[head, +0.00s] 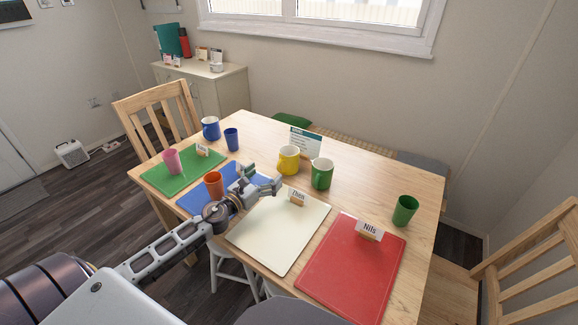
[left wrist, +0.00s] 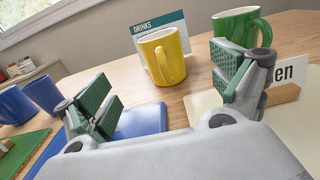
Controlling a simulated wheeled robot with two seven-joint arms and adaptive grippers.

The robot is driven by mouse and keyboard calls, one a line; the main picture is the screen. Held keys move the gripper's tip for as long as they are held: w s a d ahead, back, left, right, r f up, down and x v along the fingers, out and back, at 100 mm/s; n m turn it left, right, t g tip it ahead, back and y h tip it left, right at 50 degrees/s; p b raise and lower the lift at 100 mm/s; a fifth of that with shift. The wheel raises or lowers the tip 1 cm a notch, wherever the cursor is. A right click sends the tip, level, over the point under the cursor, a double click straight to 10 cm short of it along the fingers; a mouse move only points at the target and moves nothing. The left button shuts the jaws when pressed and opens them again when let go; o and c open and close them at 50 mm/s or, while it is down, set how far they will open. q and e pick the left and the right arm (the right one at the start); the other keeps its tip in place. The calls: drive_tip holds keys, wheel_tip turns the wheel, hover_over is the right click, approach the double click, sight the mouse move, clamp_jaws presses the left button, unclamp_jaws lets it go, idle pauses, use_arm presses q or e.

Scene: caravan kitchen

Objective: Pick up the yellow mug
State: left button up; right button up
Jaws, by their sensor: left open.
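The yellow mug (head: 288,160) stands upright on the wooden table, just left of the green mug (head: 321,174). My left gripper (head: 262,180) is open and empty, low over the table between the blue mat and the cream mat. It is apart from the yellow mug, on the near side of it. In the left wrist view the gripper (left wrist: 165,95) has its fingers wide apart. My right gripper is out of view.
A drinks sign (head: 305,141) stands behind the yellow mug. An orange cup (head: 214,184) is left of my gripper; blue (head: 231,139), pink (head: 172,161) and green (head: 404,210) cups and a blue mug (head: 211,128) stand farther out. A name card (head: 297,197) is close to my gripper.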

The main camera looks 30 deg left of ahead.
sight(278, 165)
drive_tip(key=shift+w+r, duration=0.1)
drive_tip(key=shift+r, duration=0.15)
use_arm(q)
drive_tip(key=shift+w, duration=0.15)
drive_tip(key=shift+w+d, duration=0.15)
drive_tip(key=shift+w, duration=0.7)
drive_tip(key=shift+w+d, duration=0.1)
drive_tip(key=shift+w, duration=0.6)
drive_tip(key=shift+w+d, duration=0.1)
drive_tip(key=shift+w, duration=0.65)
drive_tip(key=shift+w+d+p, duration=0.15)
drive_tip(key=shift+w+p, duration=0.15)
drive_tip(key=shift+w, duration=0.4)
drive_tip(key=shift+w+d, duration=0.1)
drive_tip(key=shift+w, duration=0.65)
drive_tip(key=shift+w+f, duration=0.1)
drive_tip(key=shift+w, duration=0.25)
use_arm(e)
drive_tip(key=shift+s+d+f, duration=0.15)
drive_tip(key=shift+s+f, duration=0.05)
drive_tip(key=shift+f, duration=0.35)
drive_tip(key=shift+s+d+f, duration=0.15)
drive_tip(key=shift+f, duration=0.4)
